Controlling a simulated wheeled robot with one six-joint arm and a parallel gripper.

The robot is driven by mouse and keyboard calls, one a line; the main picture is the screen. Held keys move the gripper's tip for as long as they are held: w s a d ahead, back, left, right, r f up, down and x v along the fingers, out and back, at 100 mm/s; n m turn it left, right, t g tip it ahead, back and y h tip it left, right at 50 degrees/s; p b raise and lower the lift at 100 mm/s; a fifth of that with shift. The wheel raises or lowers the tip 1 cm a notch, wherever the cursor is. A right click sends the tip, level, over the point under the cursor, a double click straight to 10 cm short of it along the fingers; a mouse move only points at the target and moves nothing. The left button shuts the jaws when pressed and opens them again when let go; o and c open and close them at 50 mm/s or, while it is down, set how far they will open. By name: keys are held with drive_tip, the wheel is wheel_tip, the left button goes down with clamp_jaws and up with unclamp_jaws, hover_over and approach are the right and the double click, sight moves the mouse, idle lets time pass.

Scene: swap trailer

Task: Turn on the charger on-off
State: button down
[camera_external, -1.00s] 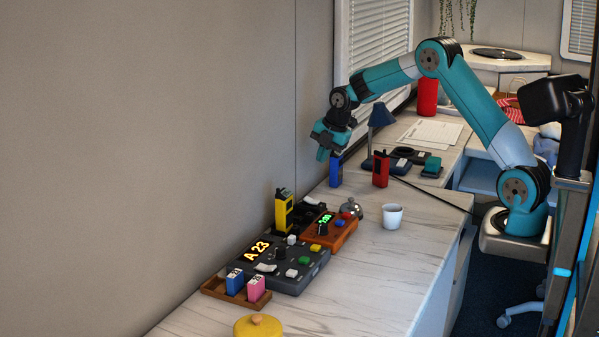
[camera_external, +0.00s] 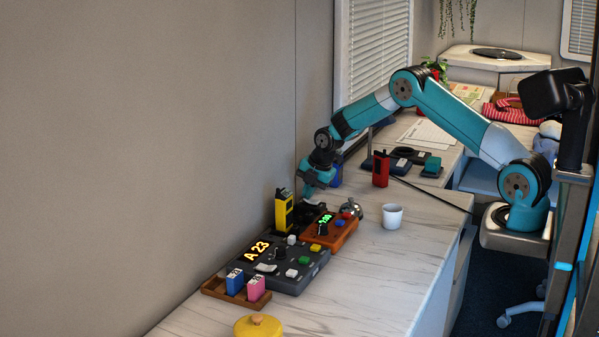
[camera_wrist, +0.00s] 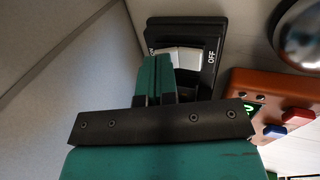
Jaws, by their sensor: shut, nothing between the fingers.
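The charger on-off switch (camera_wrist: 188,57) is a white rocker in a black frame, at the top middle of the wrist view. "OFF" is marked at its right end, and a partly covered marking shows at its left end. In the external view the switch (camera_external: 313,201) lies behind the orange box, partly hidden by my gripper. My teal gripper (camera_wrist: 158,75) is shut and empty, its fingertips over the left part of the rocker. I cannot tell whether they touch it. In the external view my gripper (camera_external: 308,196) points down beside the wall.
The orange box (camera_external: 330,231) with a green display stands right beside the switch. A silver bell (camera_external: 351,208) is close by. A yellow radio (camera_external: 284,211) stands near the wall. A white cup (camera_external: 392,216) and a red radio (camera_external: 381,169) are farther right.

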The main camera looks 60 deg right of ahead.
drive_tip(key=shift+w+f+b, duration=0.2)
drive_tip(key=shift+f+b, duration=0.3)
drive_tip(key=shift+b, duration=0.05)
drive_tip(key=shift+r, duration=0.25)
drive_tip(key=shift+s, duration=0.1)
drive_tip(key=shift+s+p, duration=0.2)
drive_tip(key=shift+p, duration=0.1)
drive_tip(key=shift+s+r, duration=0.15)
drive_tip(key=shift+s, duration=0.4)
drive_tip(key=shift+r, duration=0.1)
